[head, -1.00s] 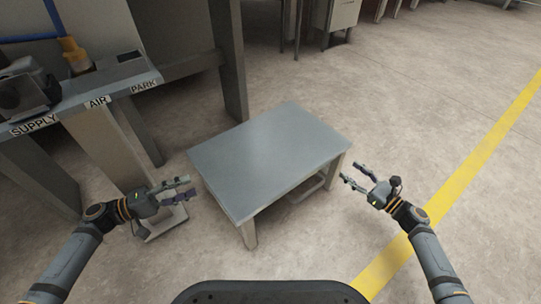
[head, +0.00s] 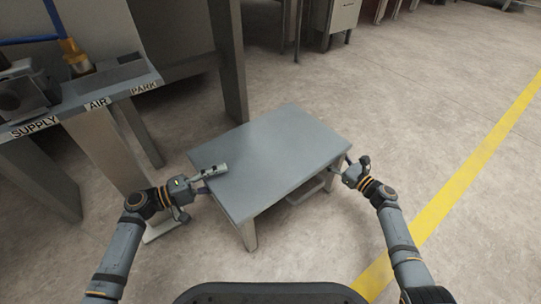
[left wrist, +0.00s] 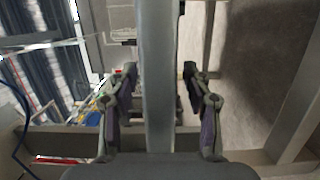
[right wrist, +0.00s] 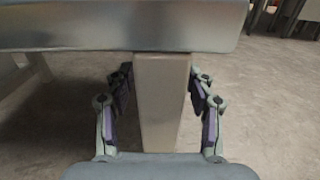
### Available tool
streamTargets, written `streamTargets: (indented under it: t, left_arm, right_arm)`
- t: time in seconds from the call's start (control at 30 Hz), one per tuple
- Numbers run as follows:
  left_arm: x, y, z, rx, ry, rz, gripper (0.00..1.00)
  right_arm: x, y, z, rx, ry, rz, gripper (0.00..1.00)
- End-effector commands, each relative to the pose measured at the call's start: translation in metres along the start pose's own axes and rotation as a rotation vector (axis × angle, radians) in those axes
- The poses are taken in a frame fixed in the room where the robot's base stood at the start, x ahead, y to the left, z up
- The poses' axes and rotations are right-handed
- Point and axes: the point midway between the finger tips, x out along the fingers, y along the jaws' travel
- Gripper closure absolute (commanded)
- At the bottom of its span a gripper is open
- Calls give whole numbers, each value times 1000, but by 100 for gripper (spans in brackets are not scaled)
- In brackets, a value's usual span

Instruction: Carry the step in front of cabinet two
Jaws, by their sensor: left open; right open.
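The step (head: 270,155) is a low grey metal platform with beige legs, standing upright on the floor in front of me. My left gripper (head: 212,178) is open at its left edge, one finger above the top and the other below. In the left wrist view the step's edge (left wrist: 156,70) runs between the two open fingers (left wrist: 158,100). My right gripper (head: 343,172) is open at the right side, its fingertips partly hidden by the step. In the right wrist view a step leg (right wrist: 163,100) stands between the open fingers (right wrist: 160,105), under the top. Cabinet two cannot be made out.
A grey post (head: 230,60) rises behind the step. A grey cabinet (head: 338,18) stands farther back. Floor right of the step is clear, with a yellow line (head: 455,190).

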Motion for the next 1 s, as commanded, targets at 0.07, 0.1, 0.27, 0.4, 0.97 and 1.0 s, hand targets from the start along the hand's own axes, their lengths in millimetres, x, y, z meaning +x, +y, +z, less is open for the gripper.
streamTargets:
  t: [0.07,0.1,0.27,0.4,0.97,1.0]
  left_arm:
    - [0,0,0,0,0,0,54]
    - [0,0,0,0,0,0,60]
    - [0,0,0,0,0,0,81]
    - [0,0,0,0,0,0,100]
    - [0,0,0,0,0,-1,100]
    - [0,0,0,0,0,-1,100]
  right_arm:
    - [0,0,0,0,0,0,49]
    - [0,0,0,0,0,0,55]
    - [0,0,0,0,0,0,77]
    - [0,0,0,0,0,0,96]
    - [-1,0,0,0,0,0,100]
    - [-1,0,0,0,0,0,100]
